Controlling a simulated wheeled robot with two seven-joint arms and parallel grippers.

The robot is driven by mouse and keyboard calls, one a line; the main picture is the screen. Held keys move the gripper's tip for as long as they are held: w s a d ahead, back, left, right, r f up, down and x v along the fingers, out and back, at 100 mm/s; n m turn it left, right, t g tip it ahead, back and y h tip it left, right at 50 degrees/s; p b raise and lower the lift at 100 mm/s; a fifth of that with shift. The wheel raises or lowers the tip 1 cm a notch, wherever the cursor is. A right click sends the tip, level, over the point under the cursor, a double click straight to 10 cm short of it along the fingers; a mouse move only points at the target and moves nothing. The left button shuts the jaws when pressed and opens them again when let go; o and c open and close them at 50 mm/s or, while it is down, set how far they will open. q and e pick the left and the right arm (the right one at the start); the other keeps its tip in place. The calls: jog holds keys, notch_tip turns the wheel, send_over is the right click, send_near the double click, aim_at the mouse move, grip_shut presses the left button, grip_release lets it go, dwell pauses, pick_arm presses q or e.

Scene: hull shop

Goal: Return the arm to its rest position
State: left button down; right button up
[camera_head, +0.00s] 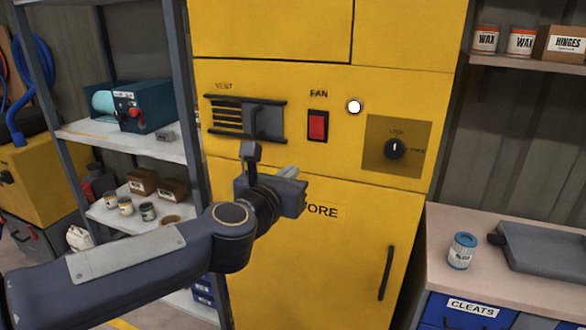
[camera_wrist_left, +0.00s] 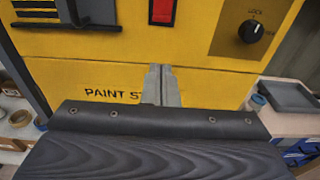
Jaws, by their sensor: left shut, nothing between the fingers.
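My left arm comes in from the lower left in the head view. Its gripper (camera_head: 290,173) is in front of the yellow cabinet (camera_head: 300,270), over the "PAINT STORE" lettering. In the left wrist view the two grey fingers (camera_wrist_left: 160,85) are together, with nothing between them. The gripper appears apart from the cabinet front. My right gripper is not in view.
The cabinet carries a vent slider (camera_head: 268,122), a red fan switch (camera_head: 317,126), a white round light (camera_head: 354,107), a black knob (camera_head: 395,149) and a door handle (camera_head: 386,273). Shelving (camera_head: 105,137) stands left. A workbench (camera_head: 440,250) with a can (camera_head: 461,251) stands right.

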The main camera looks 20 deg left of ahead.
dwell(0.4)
pick_arm(q)
jog(key=s+a+f+m+g+h+p, duration=0.1)
jog(key=s+f+m+g+p, duration=0.3)
jog(key=s+m, duration=0.9)
jog(key=s+f+m+g+h+p, duration=0.2)
jog(key=s+f+m+g+p, duration=0.3)
jog(key=s+m, duration=0.8)
notch_tip(320, 180, down, 4)
jog(key=m+g, duration=0.2)
jog(key=m, duration=0.6)
jog(key=shift+a+f, duration=0.15)
jog(key=shift+a, duration=0.25)
